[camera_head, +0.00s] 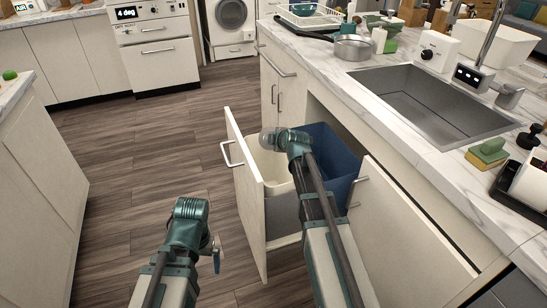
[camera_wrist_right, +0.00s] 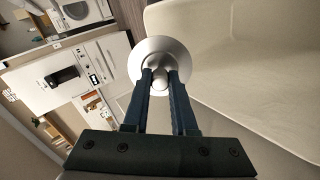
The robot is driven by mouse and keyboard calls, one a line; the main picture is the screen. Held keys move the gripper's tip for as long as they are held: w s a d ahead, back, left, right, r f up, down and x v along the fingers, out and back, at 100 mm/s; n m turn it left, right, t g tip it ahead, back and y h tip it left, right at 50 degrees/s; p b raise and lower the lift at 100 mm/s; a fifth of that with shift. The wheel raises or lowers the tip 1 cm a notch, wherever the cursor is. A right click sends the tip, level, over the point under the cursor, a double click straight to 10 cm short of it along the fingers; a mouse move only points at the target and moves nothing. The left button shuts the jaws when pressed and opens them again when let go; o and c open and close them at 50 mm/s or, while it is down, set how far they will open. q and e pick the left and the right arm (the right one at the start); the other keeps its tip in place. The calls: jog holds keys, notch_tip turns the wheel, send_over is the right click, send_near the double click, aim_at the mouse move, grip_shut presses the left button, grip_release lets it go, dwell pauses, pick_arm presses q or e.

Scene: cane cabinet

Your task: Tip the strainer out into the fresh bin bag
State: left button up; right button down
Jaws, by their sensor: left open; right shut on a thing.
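The strainer is a small round grey metal disc with a knob in its middle (camera_wrist_right: 143,50) in the right wrist view. My right gripper (camera_wrist_right: 161,78) is shut on that knob. In the head view my right gripper (camera_head: 272,140) is above the pulled-out bin drawer, over the cream-lined bin (camera_head: 270,163); the strainer is hard to make out there. In the wrist view the pale bin wall (camera_wrist_right: 240,60) is beside the strainer. The strainer's far face and contents are hidden. My left gripper (camera_head: 217,252) hangs low over the floor left of the drawer, open and empty.
A blue bin (camera_head: 340,168) stands beside the cream one in the drawer (camera_head: 242,205). The counter with the sink (camera_head: 430,105) is to the right, bearing a pot (camera_head: 353,48) and a sponge (camera_head: 488,152). The wooden floor (camera_head: 150,150) on the left is clear.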

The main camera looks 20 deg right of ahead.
pick_arm(q)
jog(key=shift+s+d+f+b, duration=0.15)
jog(key=shift+f+b, duration=1.15)
jog(key=shift+f, duration=0.15)
pick_arm(e)
jog(key=shift+s+f+t, duration=0.2)
jog(key=shift+s+t, duration=0.1)
jog(key=shift+t, duration=0.5)
pick_arm(q)
jog(key=shift+s+d+f+b, duration=0.1)
jog(key=shift+d+f+b, duration=0.2)
jog(key=shift+f+b, duration=0.5)
jog(key=shift+s+d+f+b, duration=0.1)
jog(key=shift+d+f+b, duration=0.2)
jog(key=shift+f+b, duration=0.5)
pick_arm(e)
jog(key=shift+s+f+t, duration=0.2)
jog(key=shift+s+t, duration=0.1)
jog(key=shift+t, duration=0.5)
